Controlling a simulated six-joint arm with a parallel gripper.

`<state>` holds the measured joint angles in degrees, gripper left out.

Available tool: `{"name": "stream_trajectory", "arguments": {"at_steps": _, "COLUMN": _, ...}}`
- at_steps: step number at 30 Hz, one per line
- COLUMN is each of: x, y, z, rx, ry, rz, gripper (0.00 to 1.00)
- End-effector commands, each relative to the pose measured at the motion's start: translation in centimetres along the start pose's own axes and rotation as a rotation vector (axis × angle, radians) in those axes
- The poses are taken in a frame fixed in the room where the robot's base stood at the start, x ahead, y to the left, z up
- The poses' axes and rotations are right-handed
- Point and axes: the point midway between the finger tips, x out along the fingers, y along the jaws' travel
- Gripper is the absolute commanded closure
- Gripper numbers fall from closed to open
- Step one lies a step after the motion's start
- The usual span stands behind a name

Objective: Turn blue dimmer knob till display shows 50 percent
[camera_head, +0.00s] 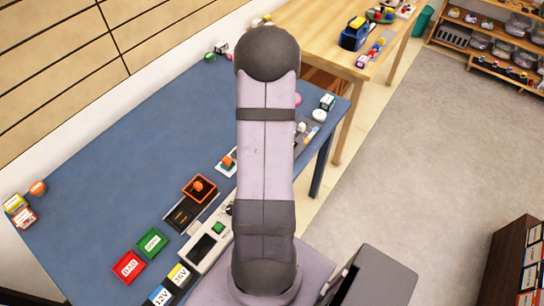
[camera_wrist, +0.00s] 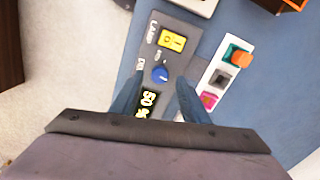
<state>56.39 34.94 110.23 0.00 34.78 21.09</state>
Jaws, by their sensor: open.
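The blue dimmer knob (camera_wrist: 160,74) sits on a grey panel (camera_wrist: 185,25) in the wrist view, with a white pointer mark on it. Below it in that view, a small dark display (camera_wrist: 147,103) shows 50 in yellow digits, with a partly hidden percent sign after it. My gripper (camera_wrist: 156,92) is open, its two blue-looking fingers apart on either side of the display. The knob is just beyond the fingertips, between their lines, and I see no finger closed on it. In the head view my arm covers the knob and my gripper.
A yellow switch (camera_wrist: 172,40) is on the same panel beyond the knob. A white strip (camera_wrist: 214,75) with an orange-topped teal control and a pink button lies close to the right finger.

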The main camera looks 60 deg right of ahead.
Motion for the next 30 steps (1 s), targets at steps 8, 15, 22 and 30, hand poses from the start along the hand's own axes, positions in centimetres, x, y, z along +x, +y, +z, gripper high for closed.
{"name": "stream_trajectory", "arguments": {"at_steps": 8, "x": -3.5, "y": 0.0, "z": -0.1, "rx": 0.0, "ry": 0.004, "rz": -0.002, "gripper": 0.58}}
{"name": "stream_trajectory", "arguments": {"at_steps": 15, "x": -4.9, "y": 0.0, "z": 0.0, "rx": 0.0, "ry": 0.0, "rz": 0.0, "gripper": 0.58}}
{"name": "stream_trajectory", "arguments": {"at_steps": 22, "x": -5.0, "y": 0.0, "z": 0.0, "rx": 0.0, "ry": 0.0, "rz": 0.0, "gripper": 0.58}}
{"name": "stream_trajectory", "arguments": {"at_steps": 30, "x": -5.0, "y": 0.0, "z": 0.0, "rx": -0.006, "ry": 0.0, "rz": 0.0, "gripper": 0.58}}
